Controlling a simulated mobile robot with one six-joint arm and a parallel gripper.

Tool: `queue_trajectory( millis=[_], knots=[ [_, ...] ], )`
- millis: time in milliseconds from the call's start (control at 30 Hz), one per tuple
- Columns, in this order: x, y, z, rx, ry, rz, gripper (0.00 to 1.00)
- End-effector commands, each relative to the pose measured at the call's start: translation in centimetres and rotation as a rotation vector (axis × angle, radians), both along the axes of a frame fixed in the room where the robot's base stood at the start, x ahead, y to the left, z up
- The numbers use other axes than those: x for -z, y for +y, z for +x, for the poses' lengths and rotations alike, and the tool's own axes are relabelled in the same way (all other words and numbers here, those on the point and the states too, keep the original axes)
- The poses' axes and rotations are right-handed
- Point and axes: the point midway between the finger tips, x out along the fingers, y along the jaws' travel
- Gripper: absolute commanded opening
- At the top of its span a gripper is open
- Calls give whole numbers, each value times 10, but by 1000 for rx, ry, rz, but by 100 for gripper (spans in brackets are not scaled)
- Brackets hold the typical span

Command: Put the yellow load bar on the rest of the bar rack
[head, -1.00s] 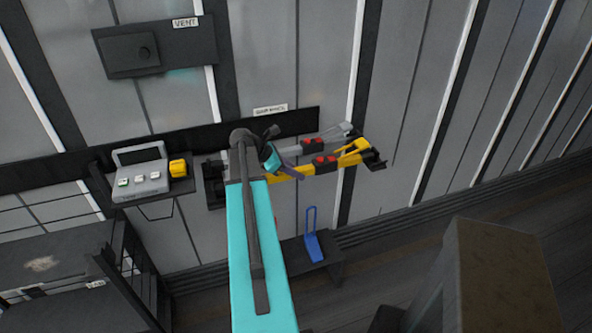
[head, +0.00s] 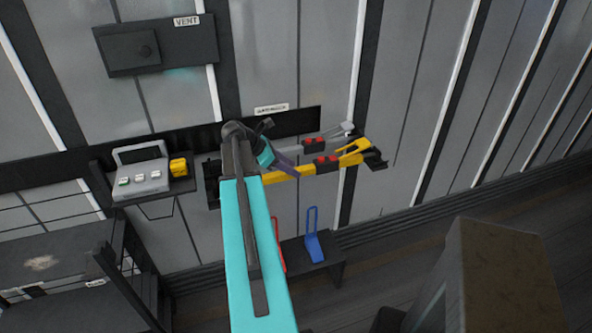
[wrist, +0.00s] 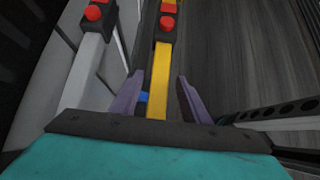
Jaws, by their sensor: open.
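The yellow load bar (head: 308,169) lies roughly level along the wall in the head view, with a black block and red buttons on it and a dark right end. My arm hides its left part. In the wrist view the yellow bar (wrist: 161,78) runs between the two purple fingers of my gripper (wrist: 158,92), with a gap on each side. My gripper (head: 283,163) is open around or just above the bar. The bar rack (head: 298,123) is a dark wall panel with a label above it. Its rest is mostly hidden behind my arm.
A grey bar (head: 288,152) with red buttons lies just behind the yellow one; it shows left in the wrist view (wrist: 88,65). A control box (head: 140,178) and yellow block (head: 179,168) sit on a shelf at left. A blue bracket (head: 313,245) stands on a low bench.

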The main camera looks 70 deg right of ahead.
Motion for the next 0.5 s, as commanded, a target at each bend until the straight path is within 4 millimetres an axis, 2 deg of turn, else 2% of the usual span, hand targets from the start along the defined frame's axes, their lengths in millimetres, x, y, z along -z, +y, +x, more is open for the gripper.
queue_trajectory(
  millis=[500],
  knots=[
    [-49,32,41,-2,0,-1,42]
  ],
)
